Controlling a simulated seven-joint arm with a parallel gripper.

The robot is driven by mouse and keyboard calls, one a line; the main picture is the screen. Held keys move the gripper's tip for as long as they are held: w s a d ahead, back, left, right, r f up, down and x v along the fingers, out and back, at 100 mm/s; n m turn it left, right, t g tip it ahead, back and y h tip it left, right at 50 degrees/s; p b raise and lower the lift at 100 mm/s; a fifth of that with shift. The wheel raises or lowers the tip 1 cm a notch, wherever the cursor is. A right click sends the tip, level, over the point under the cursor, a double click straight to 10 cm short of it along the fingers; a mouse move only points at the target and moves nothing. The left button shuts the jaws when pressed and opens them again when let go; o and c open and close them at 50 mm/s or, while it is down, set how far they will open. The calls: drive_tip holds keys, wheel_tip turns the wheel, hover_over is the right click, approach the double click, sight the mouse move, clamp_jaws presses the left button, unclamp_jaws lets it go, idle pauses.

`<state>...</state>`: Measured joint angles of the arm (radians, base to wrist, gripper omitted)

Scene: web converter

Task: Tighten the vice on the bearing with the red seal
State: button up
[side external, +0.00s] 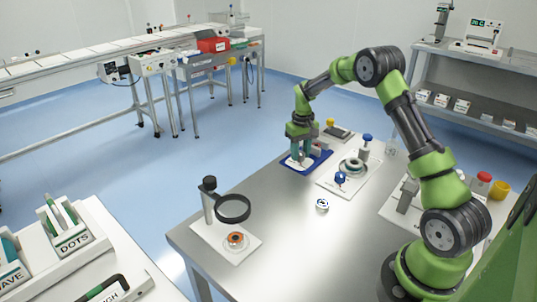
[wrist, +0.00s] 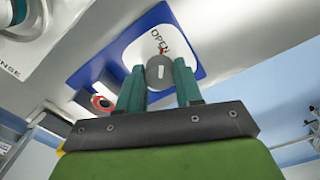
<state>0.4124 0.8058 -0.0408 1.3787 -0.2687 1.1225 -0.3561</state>
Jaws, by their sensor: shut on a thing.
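The vice stands on a blue base (side external: 293,165) at the far end of the steel table. In the wrist view its white dial plate (wrist: 140,50) reads OPEN, with a small red pointer (wrist: 163,49) at that word. The teal fingers of my gripper (wrist: 160,82) are shut on the grey round knob (wrist: 161,69) at the dial's middle. A bearing with a red ring (wrist: 103,102) shows left of my fingers, by a grey block of the vice. Whether the jaws touch it cannot be told. In the side view my gripper (side external: 301,153) hides most of the vice.
A magnifier stand (side external: 209,200) has an orange-ringed part (side external: 236,240) on its white plate. A small round part (side external: 322,205) lies alone on the table. A white board with blue knobs and a ring (side external: 350,167) stands right of the vice. The table's front middle is clear.

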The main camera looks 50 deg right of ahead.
sight(300, 153)
drive_tip(key=shift+m, duration=0.8)
drive_tip(key=o, duration=1)
drive_tip(key=shift+o, duration=0.2)
wheel_tip(300, 153, up, 17)
